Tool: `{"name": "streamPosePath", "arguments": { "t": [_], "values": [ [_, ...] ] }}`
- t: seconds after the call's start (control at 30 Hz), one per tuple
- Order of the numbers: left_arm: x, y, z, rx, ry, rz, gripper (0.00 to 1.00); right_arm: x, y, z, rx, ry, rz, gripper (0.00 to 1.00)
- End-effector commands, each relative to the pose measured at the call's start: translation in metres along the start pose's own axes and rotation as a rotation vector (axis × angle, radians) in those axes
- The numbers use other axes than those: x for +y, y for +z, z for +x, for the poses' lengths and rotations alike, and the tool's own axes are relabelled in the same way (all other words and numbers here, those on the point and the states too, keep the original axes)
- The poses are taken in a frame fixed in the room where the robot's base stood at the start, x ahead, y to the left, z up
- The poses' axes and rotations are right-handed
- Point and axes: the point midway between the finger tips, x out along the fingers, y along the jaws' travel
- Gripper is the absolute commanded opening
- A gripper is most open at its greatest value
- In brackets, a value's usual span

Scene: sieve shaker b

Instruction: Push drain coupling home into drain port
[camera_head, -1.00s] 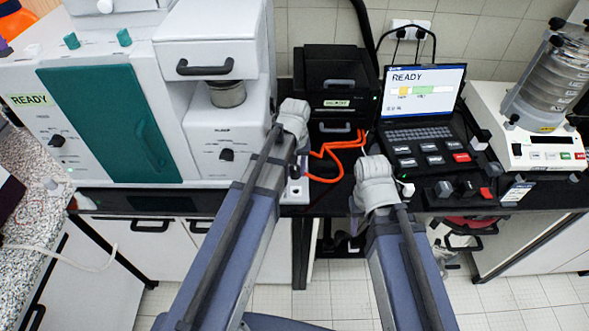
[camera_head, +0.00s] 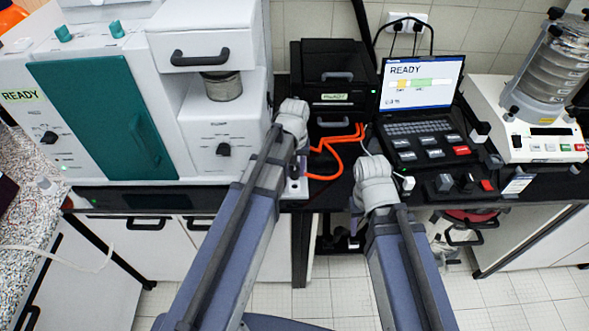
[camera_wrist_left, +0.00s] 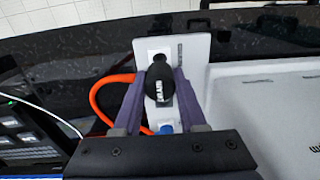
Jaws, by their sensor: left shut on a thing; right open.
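The drain coupling (camera_wrist_left: 160,85) is a black rounded piece with a white label, between the purple fingers of my left gripper (camera_wrist_left: 160,95) in the left wrist view. It lies over a pale upright-looking plate (camera_wrist_left: 198,50). The drain port is not clearly visible, and I cannot tell how far the coupling sits in it. In the head view my left gripper (camera_head: 298,160) is at the bench's front edge by the pale plate (camera_head: 294,189), its fingers mostly hidden by the wrist. My right gripper (camera_head: 357,212) is apart from it, to the right, low in front of the bench.
An orange hose (camera_head: 330,146) loops just right of my left gripper, also in the left wrist view (camera_wrist_left: 97,88). A blue fitting (camera_wrist_left: 166,128) shows below the coupling. A laptop (camera_head: 420,90), a black box unit (camera_head: 333,85) and the sieve shaker (camera_head: 545,85) stand behind.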

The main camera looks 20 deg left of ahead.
Motion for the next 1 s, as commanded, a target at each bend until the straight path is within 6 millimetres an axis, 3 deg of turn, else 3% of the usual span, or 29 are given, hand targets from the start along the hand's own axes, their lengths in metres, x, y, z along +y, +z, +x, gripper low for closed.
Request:
{"name": "streamPosePath", "arguments": {
  "t": [0.1, 0.33, 1.0],
  "values": [
    [0.0, 0.0, 0.016, 0.0, 0.0, 0.0, 0.0, -0.002, -0.001, 0.016, 0.0, 0.0, 0.001, 0.5],
    [0.0, 0.0, 0.033, 0.0, 0.0, 0.0, 0.0, -0.003, -0.002, 0.033, 0.0, 0.0, 0.001, 0.5],
    [0.0, 0.0, 0.035, 0.0, 0.0, 0.0, 0.0, -0.003, -0.002, 0.035, 0.0, 0.0, 0.001, 0.5]
  ]
}}
